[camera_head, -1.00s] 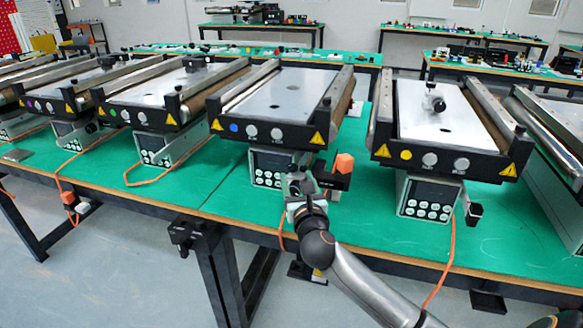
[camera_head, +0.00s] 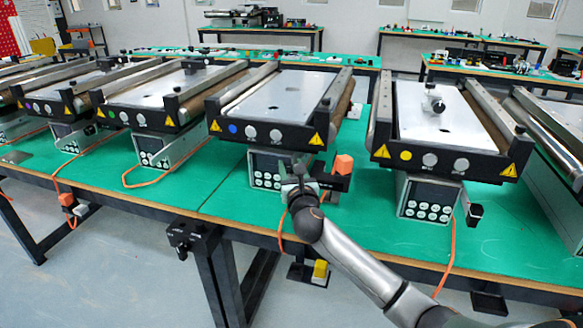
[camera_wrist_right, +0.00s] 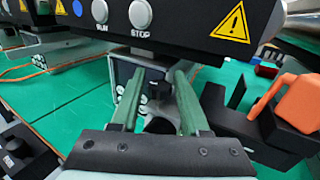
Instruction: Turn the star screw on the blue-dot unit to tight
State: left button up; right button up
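The blue-dot unit (camera_head: 262,133) is the mini conveyor in the middle, with a blue dot (camera_head: 233,128) at the left of its front panel and a grey control box (camera_head: 262,167) beneath. In the right wrist view, a dark knob, seemingly the star screw (camera_wrist_right: 158,89), shows under the front panel. My right gripper (camera_head: 298,172) is in front of the control box, below the panel. In the wrist view its two green fingers (camera_wrist_right: 158,78) are apart, one on each side of the knob, with gaps visible. The knob's tight or loose setting cannot be told. My left gripper is not in view.
A black fixture with an orange block (camera_head: 343,164) stands close right of my gripper; the block looms at right in the wrist view (camera_wrist_right: 299,98). A yellow-dot unit (camera_head: 405,155) is to the right, a green-dot unit (camera_head: 112,114) to the left. The panel overhangs my fingers.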

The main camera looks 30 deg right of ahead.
grip_shut()
